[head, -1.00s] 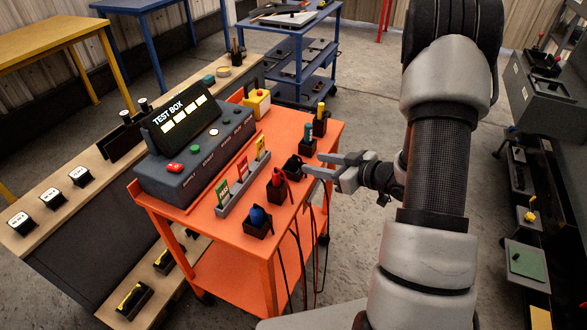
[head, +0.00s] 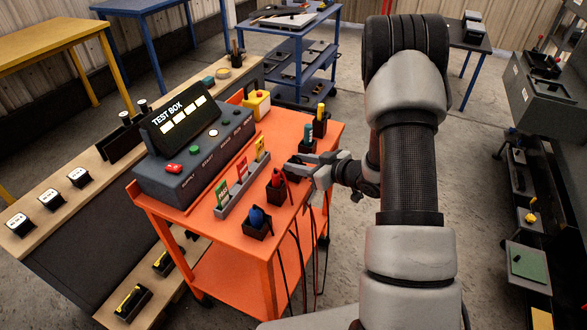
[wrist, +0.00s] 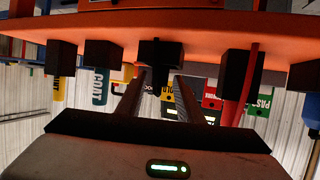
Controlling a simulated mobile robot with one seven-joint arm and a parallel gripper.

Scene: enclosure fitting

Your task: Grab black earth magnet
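The black earth magnet shows in the wrist view as a short dark peg (wrist: 163,84) sticking out of its black holder (wrist: 160,52). In the head view my gripper (head: 302,166) covers most of it. The holder is the middle one in a row along the right side of the orange cart (head: 232,262). My gripper reaches in from the right, low over the cart top. Its two fingers are apart, one on each side of the magnet in the wrist view. I cannot tell whether either finger touches it.
Neighbouring holders carry a red plug (head: 278,179), a blue plug (head: 257,215), a teal item (head: 308,132) and a yellow item (head: 321,112). A rack of coloured cards (head: 242,168) and the test box (head: 195,150) stand further left. Cables hang off the cart's right side.

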